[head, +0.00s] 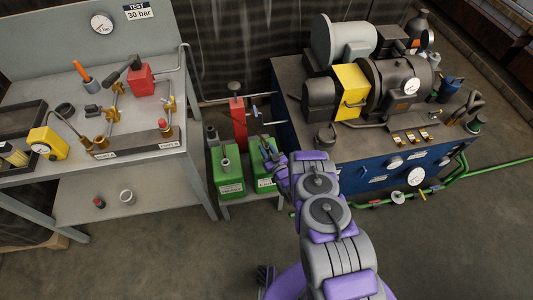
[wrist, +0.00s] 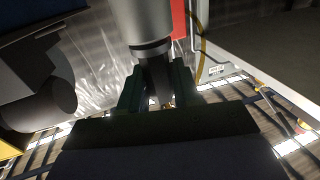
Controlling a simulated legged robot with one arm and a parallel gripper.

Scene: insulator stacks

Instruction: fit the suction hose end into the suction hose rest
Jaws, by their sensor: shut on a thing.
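My gripper (wrist: 157,84) is shut on a dark neck below a grey cylinder (wrist: 146,22), seen close up in the wrist view. This held piece appears to be the suction hose end, but its far end is out of frame. In the head view my gripper (head: 272,158) is at the right green canister (head: 266,182), beside the red hand pump (head: 239,122). The held piece is too small and covered to make out there. I cannot pick out the suction hose rest with certainty in either view.
A second green canister (head: 227,172) stands left on the low stand. The grey workbench (head: 120,172) with gauges and fittings is at left. A blue machine cabinet (head: 375,180) with motors is at right. Green pipes (head: 455,175) run along its front. Floor in front is mostly clear.

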